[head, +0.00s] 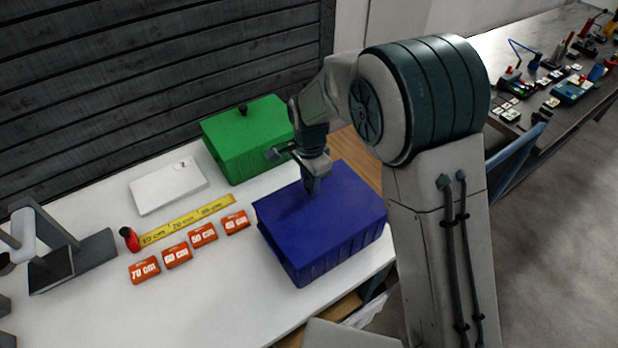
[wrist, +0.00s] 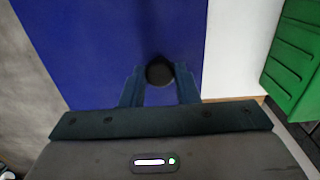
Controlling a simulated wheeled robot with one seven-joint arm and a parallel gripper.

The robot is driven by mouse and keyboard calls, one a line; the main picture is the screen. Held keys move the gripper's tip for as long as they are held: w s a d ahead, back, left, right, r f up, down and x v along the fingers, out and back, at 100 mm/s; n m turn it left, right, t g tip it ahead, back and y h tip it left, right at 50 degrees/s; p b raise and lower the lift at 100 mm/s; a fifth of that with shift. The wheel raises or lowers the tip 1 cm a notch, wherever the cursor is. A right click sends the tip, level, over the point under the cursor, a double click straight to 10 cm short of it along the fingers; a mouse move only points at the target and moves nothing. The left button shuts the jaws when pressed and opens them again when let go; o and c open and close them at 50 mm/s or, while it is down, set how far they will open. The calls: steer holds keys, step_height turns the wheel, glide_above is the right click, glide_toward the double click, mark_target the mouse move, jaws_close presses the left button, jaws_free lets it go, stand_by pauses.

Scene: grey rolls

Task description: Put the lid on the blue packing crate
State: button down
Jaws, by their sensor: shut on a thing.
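The blue packing crate (head: 345,246) stands at the right front part of the white table. A flat blue lid (head: 322,218) covers its top in the head view. My gripper (head: 314,188) points down over the lid from above. In the wrist view my gripper (wrist: 160,76) is shut on the round black knob (wrist: 160,71) of the blue lid (wrist: 110,40), one finger on each side. The knob is hidden in the head view. I cannot tell whether the lid rests fully on the rim or sits slightly above it.
A green crate (head: 240,150) with a black-knobbed lid stands behind. A white flat box (head: 168,186), a yellow ruler (head: 190,220), several orange blocks (head: 203,236) and a red-and-black item (head: 130,239) lie to the left. The table's front edge is close to the blue crate.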

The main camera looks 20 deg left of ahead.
steer(key=c, duration=1)
jaws_free()
steer(key=shift+c, duration=0.2)
steer(key=shift+r, duration=0.1)
step_height(320, 180, up, 14)
steer(key=b, duration=0.2)
steer(key=shift+w+a+f, duration=0.1)
steer(key=shift+f, duration=0.1)
